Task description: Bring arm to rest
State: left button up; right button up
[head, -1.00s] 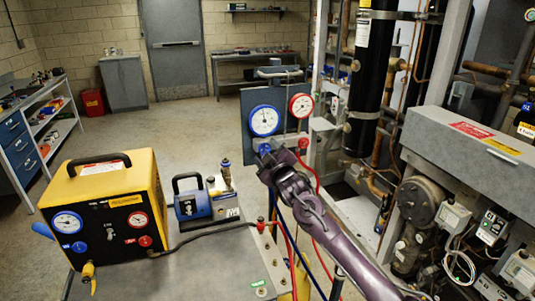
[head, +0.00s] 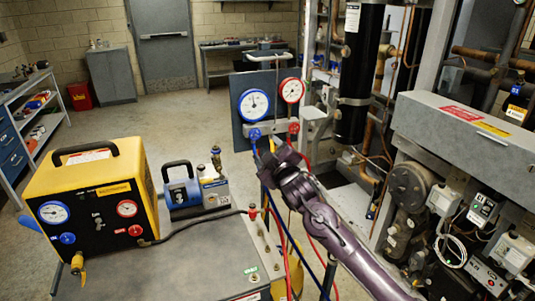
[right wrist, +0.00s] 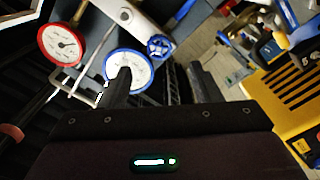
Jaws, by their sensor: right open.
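My right arm comes in from the lower right in the head view. Its gripper (head: 266,151) is just below and right of the blue valve knob (head: 254,134) on the gauge manifold (head: 272,128). In the right wrist view the two fingers of the right gripper (right wrist: 160,82) stand apart with nothing between them. The blue gauge (right wrist: 130,68) shows partly behind one finger, and the blue knob (right wrist: 159,46) lies beyond the fingertips. My left gripper is in neither view.
A yellow machine (head: 128,188) and a blue pump (head: 183,194) stand on the grey cart top (head: 190,262) at left. Red and blue hoses hang below the manifold. The compressor rack's grey box (head: 465,145) and pipes fill the right side. Open floor (head: 180,125) lies behind.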

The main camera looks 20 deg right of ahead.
dwell(0.4)
jog(key=s+a+f+m+g, duration=0.2)
jog(key=s+f+g, duration=0.2)
jog(key=s+f, duration=0.5)
jog(key=s+a+f+m+g, duration=0.2)
jog(key=s+a+f+g, duration=0.1)
jog(key=s+f, duration=0.55)
jog(key=s+f+m+g, duration=0.2)
jog(key=s+g, duration=0.2)
jog(key=s, duration=0.7)
jog(key=s+f+m+g, duration=0.2)
jog(key=s+g, duration=0.2)
jog(key=s, duration=0.7)
notch_tip(320, 180, down, 28)
jog(key=s+d+f+g, duration=0.1)
jog(key=s+d+f, duration=0.1)
jog(key=s+f, duration=0.8)
jog(key=s+d+f+g, duration=0.1)
jog(key=s+d+f, duration=0.1)
jog(key=s+f, duration=0.8)
jog(key=shift+s+d+f+n+h, duration=0.2)
jog(key=shift+s+f+n+h, duration=0.15)
jog(key=shift+s, duration=0.35)
